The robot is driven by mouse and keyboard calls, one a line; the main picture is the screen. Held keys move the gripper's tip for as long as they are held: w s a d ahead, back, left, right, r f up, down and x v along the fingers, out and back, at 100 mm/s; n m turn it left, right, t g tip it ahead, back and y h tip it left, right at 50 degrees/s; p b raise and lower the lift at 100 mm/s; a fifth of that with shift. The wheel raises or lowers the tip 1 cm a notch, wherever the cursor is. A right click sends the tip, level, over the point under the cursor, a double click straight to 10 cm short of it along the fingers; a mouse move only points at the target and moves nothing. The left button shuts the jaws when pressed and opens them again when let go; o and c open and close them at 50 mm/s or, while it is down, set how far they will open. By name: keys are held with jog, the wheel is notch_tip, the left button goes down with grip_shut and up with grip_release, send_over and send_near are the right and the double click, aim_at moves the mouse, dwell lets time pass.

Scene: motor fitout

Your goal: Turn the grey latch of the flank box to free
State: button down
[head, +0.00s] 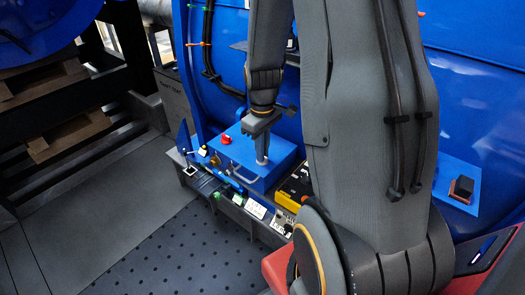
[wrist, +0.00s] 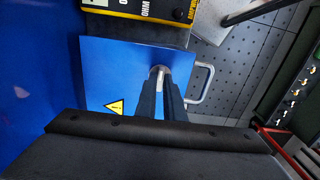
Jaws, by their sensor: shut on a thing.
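The flank box is a blue box (head: 250,152) low against the big blue motor housing. It has a grey handle at its front, and its lid (wrist: 110,75) fills the middle of the wrist view with a yellow warning triangle. My gripper (head: 262,157) points down onto the lid. In the wrist view its two dark fingers (wrist: 165,90) are close together, shut on a small light grey piece, the grey latch (wrist: 157,72). The fingers cover most of the latch, so its exact angle is hard to tell.
A yellow and black meter (head: 294,187) stands right beside the box; it also shows in the wrist view (wrist: 155,8). A red knob (head: 226,139) is at the box's left. Small parts line the ledge in front. The perforated dark floor (head: 185,250) is clear.

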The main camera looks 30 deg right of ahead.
jog(key=c, duration=1.9)
grip_release()
jog(key=shift+o, duration=0.2)
jog(key=shift+r, duration=0.1)
jog(key=shift+r+b, duration=0.9)
jog(key=shift+r, duration=2.95)
jog(key=s+a+f+m+b, duration=0.1)
jog(key=s+a+m, duration=0.1)
jog(key=a, duration=0.4)
jog(key=s+a+f+m+t+b, duration=0.1)
jog(key=s+a+m, duration=0.1)
jog(key=s+a, duration=0.3)
jog(key=shift+s+a, duration=0.3)
jog(key=shift+a, duration=0.9)
